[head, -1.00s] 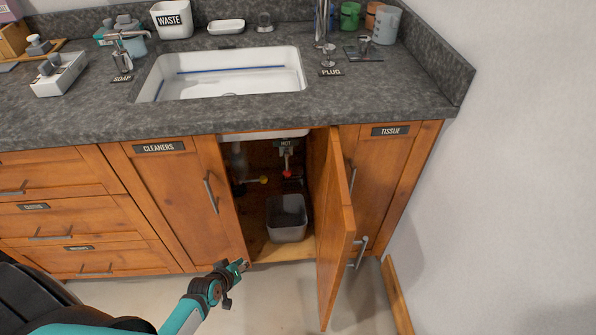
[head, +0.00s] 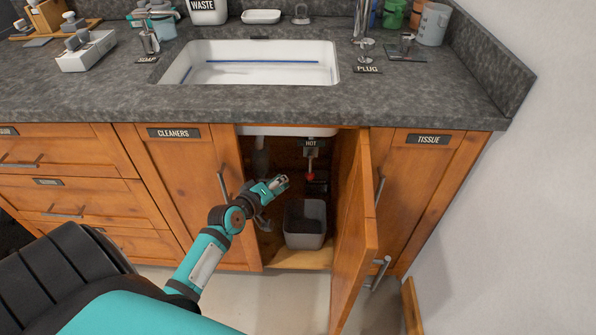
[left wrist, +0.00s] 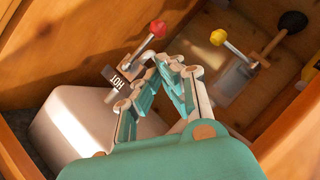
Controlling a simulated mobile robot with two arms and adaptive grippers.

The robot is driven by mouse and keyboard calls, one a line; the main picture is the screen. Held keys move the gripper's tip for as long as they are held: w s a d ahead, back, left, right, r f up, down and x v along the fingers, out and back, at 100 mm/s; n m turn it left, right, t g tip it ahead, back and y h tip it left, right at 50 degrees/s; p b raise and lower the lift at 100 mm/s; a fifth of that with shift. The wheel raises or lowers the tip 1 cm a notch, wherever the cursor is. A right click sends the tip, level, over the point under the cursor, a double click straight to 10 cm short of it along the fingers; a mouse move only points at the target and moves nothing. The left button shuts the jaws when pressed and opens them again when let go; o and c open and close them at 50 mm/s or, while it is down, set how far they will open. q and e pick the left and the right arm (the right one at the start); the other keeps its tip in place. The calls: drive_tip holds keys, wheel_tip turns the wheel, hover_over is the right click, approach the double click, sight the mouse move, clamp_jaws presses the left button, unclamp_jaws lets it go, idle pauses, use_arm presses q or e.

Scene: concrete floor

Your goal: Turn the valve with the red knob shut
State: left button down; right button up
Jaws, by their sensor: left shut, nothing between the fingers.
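The red knob (head: 311,177) sits at the lower end of a metal lever under the HOT label (head: 311,143), inside the open cabinet below the sink. In the left wrist view, which is turned nearly upside down, the red knob (left wrist: 157,28) and HOT label (left wrist: 115,77) lie beyond the fingers. My left gripper (head: 281,182) is at the cabinet opening, to the left of the red knob and apart from it in the picture. Its fingers (left wrist: 178,66) are shut and empty. My right gripper is not in view.
A second valve with a yellow knob (left wrist: 218,37) is beside the red one. A grey bin (head: 305,225) stands on the cabinet floor. The open door (head: 352,235) bounds the right side. The white sink underside (left wrist: 85,120) is close to the fingers.

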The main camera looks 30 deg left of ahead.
sight(310, 166)
use_arm(q)
drive_tip(key=b+x, duration=0.2)
drive_tip(key=x, duration=0.7)
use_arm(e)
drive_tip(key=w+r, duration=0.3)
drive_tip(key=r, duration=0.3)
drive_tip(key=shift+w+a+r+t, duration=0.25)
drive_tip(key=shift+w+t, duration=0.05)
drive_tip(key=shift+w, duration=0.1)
use_arm(q)
drive_tip(key=shift+f, duration=0.1)
